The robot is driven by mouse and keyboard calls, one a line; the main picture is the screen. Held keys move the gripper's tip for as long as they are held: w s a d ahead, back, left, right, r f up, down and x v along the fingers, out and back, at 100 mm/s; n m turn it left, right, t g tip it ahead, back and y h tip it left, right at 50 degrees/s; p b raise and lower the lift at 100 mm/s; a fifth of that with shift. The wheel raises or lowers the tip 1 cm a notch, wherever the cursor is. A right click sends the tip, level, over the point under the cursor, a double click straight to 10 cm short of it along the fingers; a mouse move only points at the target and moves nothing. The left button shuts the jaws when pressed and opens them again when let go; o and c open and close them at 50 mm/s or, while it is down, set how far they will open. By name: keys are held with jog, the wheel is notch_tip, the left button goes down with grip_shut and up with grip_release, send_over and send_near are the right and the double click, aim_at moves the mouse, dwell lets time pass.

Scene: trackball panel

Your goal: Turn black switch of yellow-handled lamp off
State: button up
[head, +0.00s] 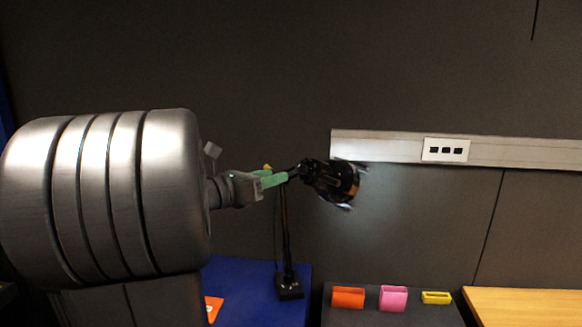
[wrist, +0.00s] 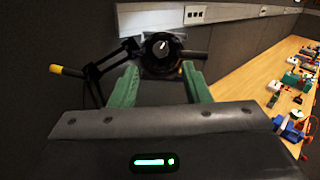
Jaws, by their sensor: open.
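The black desk lamp (head: 333,180) stands on a blue surface, its thin arm rising from a square base (head: 289,286). Its head points right and light shows at its rim. In the wrist view the back of the lamp head (wrist: 161,68) faces me, with a round black switch (wrist: 162,46) bearing a white mark. A yellow-tipped handle (wrist: 66,71) sticks out to the left. My gripper (head: 284,178) has green fingers; in the wrist view the gripper (wrist: 161,80) is open and empty, its fingers either side of the lamp head in the picture. Whether they touch it I cannot tell.
A grey wall rail (head: 390,147) carries a white socket panel (head: 446,150). Orange (head: 348,297), pink (head: 393,298) and yellow (head: 436,297) holders stand on a dark surface. A wooden table (head: 525,305) is at right; the wrist view shows a long bench (wrist: 262,75) with several small items.

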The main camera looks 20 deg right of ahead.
aim_at(298, 169)
jog(key=p+x, duration=0.1)
jog(key=x, duration=0.6)
jog(key=shift+p, duration=0.3)
jog(key=shift+f, duration=0.1)
grip_shut()
